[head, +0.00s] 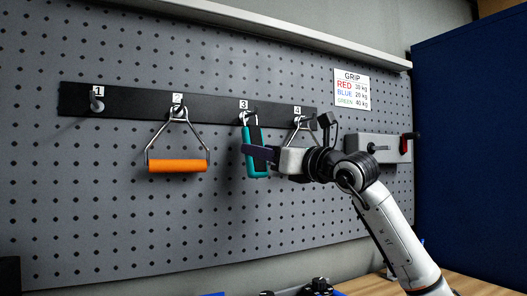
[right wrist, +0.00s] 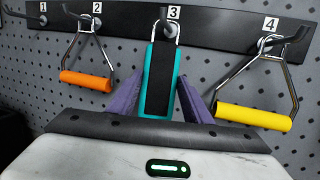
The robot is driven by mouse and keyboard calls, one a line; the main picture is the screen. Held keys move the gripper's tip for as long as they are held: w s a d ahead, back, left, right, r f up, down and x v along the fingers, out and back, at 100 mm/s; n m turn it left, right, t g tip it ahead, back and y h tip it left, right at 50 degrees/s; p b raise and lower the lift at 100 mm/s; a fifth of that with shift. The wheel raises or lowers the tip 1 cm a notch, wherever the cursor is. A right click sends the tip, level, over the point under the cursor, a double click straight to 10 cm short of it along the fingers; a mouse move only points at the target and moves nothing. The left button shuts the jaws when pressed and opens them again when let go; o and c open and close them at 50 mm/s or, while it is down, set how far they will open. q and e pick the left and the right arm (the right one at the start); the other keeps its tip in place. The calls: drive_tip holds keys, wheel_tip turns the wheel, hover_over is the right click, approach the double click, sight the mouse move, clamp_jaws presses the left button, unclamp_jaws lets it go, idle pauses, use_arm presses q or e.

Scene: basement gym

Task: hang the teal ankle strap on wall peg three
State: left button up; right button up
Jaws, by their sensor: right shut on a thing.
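The teal ankle strap (head: 257,173), with a black band along its middle and a metal ring at its top, is upright at wall peg three (right wrist: 163,22). It also shows in the right wrist view (right wrist: 158,80). Its ring overlaps the peg in both views; I cannot tell for sure whether the peg bears it. My right gripper (head: 260,154) is shut on the strap, its purple fingers (right wrist: 158,98) on either side of it. My left gripper is not in view.
Peg one (head: 97,103) is bare. An orange handle (head: 178,166) hangs on peg two and a yellow handle (right wrist: 253,117) on peg four, close beside my right gripper. A shelf (head: 270,25) runs above.

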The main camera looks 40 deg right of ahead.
drive_tip(key=shift+f, duration=0.1)
drive_tip(key=o, duration=1.2)
drive_tip(key=shift+s, duration=0.1)
drive_tip(key=s+f+b, duration=0.1)
drive_tip(key=s+b, duration=0.4)
drive_tip(key=s, duration=0.5)
drive_tip(key=shift+a+f, duration=0.2)
drive_tip(key=shift+f, duration=0.2)
